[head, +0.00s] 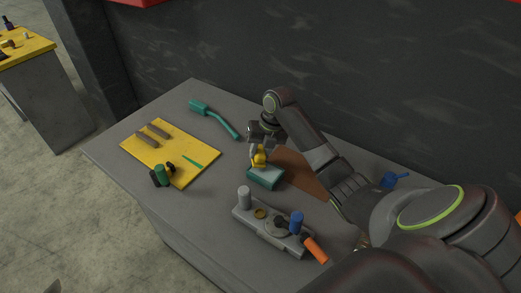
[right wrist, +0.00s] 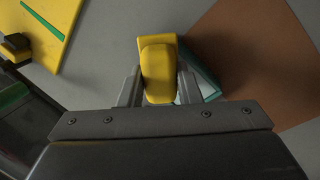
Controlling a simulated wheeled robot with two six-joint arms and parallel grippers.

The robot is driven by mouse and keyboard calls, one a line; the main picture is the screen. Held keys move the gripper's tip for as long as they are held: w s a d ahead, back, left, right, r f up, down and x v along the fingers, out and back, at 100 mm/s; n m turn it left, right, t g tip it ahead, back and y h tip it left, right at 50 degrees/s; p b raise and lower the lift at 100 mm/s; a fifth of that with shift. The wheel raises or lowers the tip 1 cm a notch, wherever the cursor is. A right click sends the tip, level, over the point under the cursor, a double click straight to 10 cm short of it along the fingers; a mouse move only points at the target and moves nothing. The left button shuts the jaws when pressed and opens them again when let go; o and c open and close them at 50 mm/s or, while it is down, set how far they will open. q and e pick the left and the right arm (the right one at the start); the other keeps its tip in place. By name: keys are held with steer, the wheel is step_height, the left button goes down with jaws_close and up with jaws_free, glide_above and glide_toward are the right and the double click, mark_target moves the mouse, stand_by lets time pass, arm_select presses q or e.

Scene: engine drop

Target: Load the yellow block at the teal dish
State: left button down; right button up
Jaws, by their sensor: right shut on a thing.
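The yellow block (head: 259,156) is between the fingers of my right gripper (head: 262,150), which is shut on it. In the right wrist view the yellow block (right wrist: 158,70) fills the gap between the two fingers (right wrist: 158,88). The teal dish (head: 266,177) is a small box-like tray on the grey table, directly below the block in the head view. In the right wrist view, part of the teal dish (right wrist: 207,80) shows to the right of the block, mostly hidden by block and finger. I cannot tell whether block and dish touch. My left gripper is not in view.
A brown mat (head: 304,173) lies right of the dish. A yellow board (head: 200,152) with dark bars and a green cylinder lies left. A teal-handled tool (head: 216,118) lies behind. A grey fixture (head: 262,228), a blue cylinder and an orange-handled tool (head: 315,249) are in front.

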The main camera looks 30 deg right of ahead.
mark_target(261, 150)
steer(key=shift+f+b, duration=0.35)
steer(key=shift+f, duration=0.15)
stand_by(1.0)
stand_by(0.5)
step_height(261, 150, up, 7)
steer(key=p, duration=0.6)
steer(key=shift+r, duration=0.1)
stand_by(0.6)
